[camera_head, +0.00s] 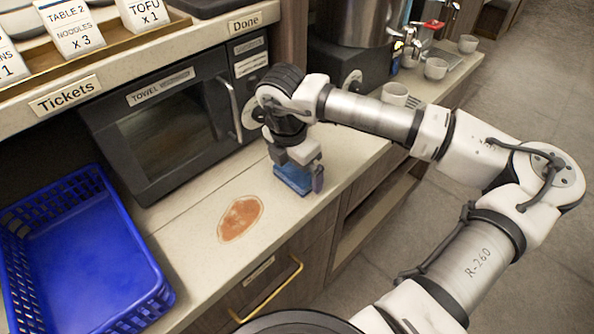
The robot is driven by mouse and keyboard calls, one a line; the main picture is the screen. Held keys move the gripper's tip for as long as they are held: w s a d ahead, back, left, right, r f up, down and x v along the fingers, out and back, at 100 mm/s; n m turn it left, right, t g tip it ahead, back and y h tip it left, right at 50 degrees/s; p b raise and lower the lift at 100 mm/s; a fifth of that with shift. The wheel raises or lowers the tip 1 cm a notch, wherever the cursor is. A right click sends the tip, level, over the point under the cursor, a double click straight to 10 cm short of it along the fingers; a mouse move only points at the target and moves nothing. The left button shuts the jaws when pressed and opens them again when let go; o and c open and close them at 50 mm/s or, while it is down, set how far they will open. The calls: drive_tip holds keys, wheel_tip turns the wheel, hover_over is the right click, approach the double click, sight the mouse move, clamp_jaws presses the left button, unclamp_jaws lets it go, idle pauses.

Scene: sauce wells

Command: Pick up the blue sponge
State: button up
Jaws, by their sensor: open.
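The blue sponge (291,180) lies on the pale counter, in front of the right end of the towel warmer. My gripper (297,179) is directly over it, pointing down. One finger shows at the sponge's right side, and the other is hidden. The jaws are open around the sponge, and my wrist covers part of its top. I cannot tell whether the fingers touch it.
An orange-brown sauce spill (240,218) is on the counter left of the sponge. A blue crate (163,297) stands at the far left. The dark towel warmer (165,130) is close behind my gripper. White cups (395,94) stand at the back right.

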sight(296, 169)
drive_tip(key=shift+c, duration=0.4)
drive_tip(key=c, duration=0.7)
drive_tip(key=shift+r, duration=0.15)
drive_tip(key=shift+c, duration=0.2)
wheel_tip(296, 169, up, 20)
drive_tip(key=b, duration=0.3)
drive_tip(key=o, duration=0.4)
drive_tip(key=shift+c, duration=1.4)
drive_tip(key=shift+w+f, duration=0.1)
drive_tip(key=shift+f, duration=0.15)
